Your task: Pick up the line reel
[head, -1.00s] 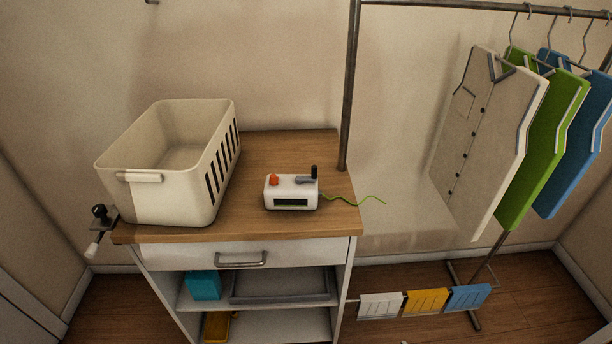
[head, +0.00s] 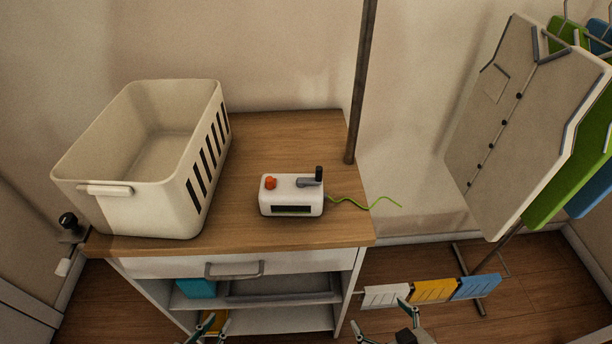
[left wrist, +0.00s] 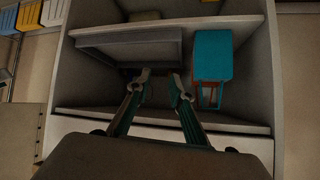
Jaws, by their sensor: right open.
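The line reel (head: 291,195) is a small white box with an orange knob, a dark crank handle and a dark slot in front. It sits upright on the wooden top of the cabinet, with a wavy green line trailing off its right side past the edge. My left gripper (head: 208,328) shows at the bottom edge of the head view, low in front of the cabinet. In the left wrist view its two fingers (left wrist: 160,77) are apart and empty, facing the cabinet's shelves. My right gripper (head: 381,317) is open and empty at the bottom, right of the cabinet. Neither touches the reel.
A cream basket (head: 143,205) stands left of the reel on the cabinet top (head: 262,235). A metal post (head: 361,90) rises behind the right edge. Shirts (head: 505,125) hang at right, above a low rail with cloths (head: 433,290). A teal box (left wrist: 211,55) sits on a shelf.

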